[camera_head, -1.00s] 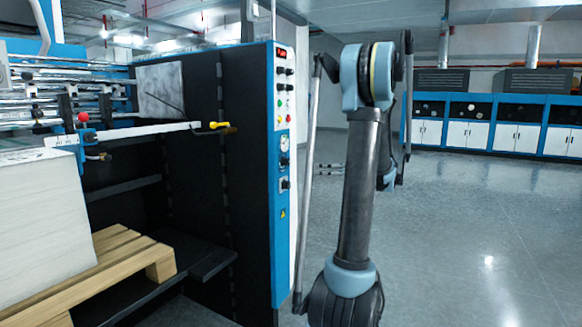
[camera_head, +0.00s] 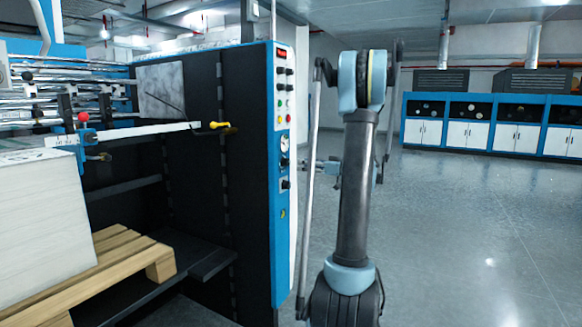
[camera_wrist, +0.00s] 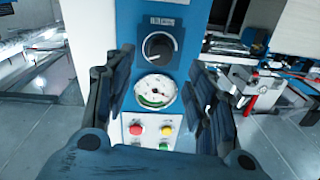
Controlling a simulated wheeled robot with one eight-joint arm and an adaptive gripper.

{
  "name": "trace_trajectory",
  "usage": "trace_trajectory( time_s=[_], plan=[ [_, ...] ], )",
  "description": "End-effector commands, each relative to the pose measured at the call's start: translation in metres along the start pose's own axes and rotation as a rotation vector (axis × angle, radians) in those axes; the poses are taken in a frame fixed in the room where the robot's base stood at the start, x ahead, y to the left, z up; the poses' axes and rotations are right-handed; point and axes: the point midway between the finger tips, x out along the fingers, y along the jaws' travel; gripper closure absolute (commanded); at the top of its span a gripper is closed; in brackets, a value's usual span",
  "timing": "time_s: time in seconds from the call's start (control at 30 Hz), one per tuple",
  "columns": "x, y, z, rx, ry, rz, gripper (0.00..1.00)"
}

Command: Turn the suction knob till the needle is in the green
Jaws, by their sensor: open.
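The black suction knob (camera_wrist: 158,46) sits on a dark square plate on the blue panel in the wrist view, which appears upside down against the head view. The round white gauge (camera_wrist: 155,91) is beside it, with a green arc on its rim; its needle is too small to read for certain. In the head view the gauge (camera_head: 285,143) is above the knob (camera_head: 284,162) on the machine's edge. My gripper (camera_wrist: 161,66) is open and empty, its dark fingers on either side of the knob and gauge, with no clear contact. My arm (camera_head: 355,190) stands right of the panel.
Red, yellow and green buttons (camera_wrist: 150,130) are close to the gauge. Another knob (camera_head: 286,184) is lower on the panel. A yellow-handled lever (camera_head: 220,125) and a pallet with a paper stack (camera_head: 40,215) are left. Open floor (camera_head: 460,230) lies right.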

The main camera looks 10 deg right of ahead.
Motion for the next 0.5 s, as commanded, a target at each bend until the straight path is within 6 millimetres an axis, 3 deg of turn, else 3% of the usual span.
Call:
trace_trajectory(
  time_s=[0.3, 0.5],
  plan=[
    [0.051, -0.001, 0.000, 0.000, 0.000, -0.003, 0.49],
    [0.069, 0.000, 0.000, 0.000, 0.000, -0.001, 0.49]
  ],
)
